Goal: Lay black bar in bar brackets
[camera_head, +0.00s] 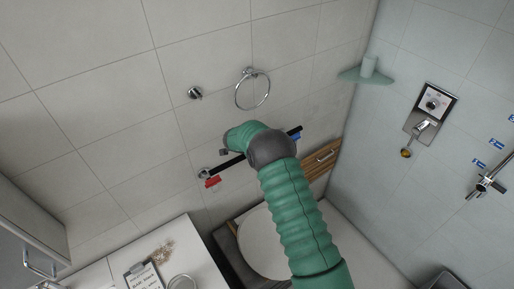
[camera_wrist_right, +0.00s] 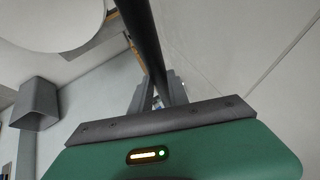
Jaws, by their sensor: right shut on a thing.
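The black bar (camera_head: 230,163) lies slantwise along the tiled wall in the head view, its lower left end close to a chrome bracket (camera_head: 204,173) with a red piece (camera_head: 212,182) below it. Its upper right end is near a blue piece (camera_head: 296,137); any bracket there is hidden or too small to make out. My right gripper (camera_head: 224,151) is near the bar's left part, with my green arm covering the middle of the bar. In the right wrist view, the gripper (camera_wrist_right: 159,94) is shut on the bar (camera_wrist_right: 145,40), which runs between the fingers. Whether the bar touches the brackets is unclear. My left gripper is not in view.
A chrome towel ring (camera_head: 252,92) and a small chrome wall fitting (camera_head: 195,92) sit above the bar. A round white toilet lid (camera_head: 262,243) is below my arm. A white counter (camera_head: 190,246) stands at lower left, and a corner shelf (camera_head: 362,76) at upper right.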

